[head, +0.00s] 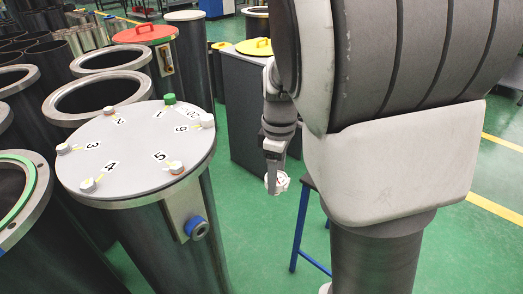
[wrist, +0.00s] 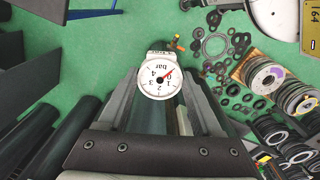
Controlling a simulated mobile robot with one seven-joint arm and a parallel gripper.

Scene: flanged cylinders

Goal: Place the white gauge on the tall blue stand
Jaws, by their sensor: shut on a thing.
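The white gauge (head: 277,184) is held at the tip of my gripper (head: 275,160), in the air right of the round numbered lid. A blue stand (head: 299,230) shows in the head view as thin blue legs below and right of the gauge. My arm hides much of it, and its top is barely seen.
A flanged cylinder with a numbered grey lid (head: 135,150) stands at left, with small knobs on it. Rings and discs (wrist: 265,80) lie right in the wrist view. Green floor is open between.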

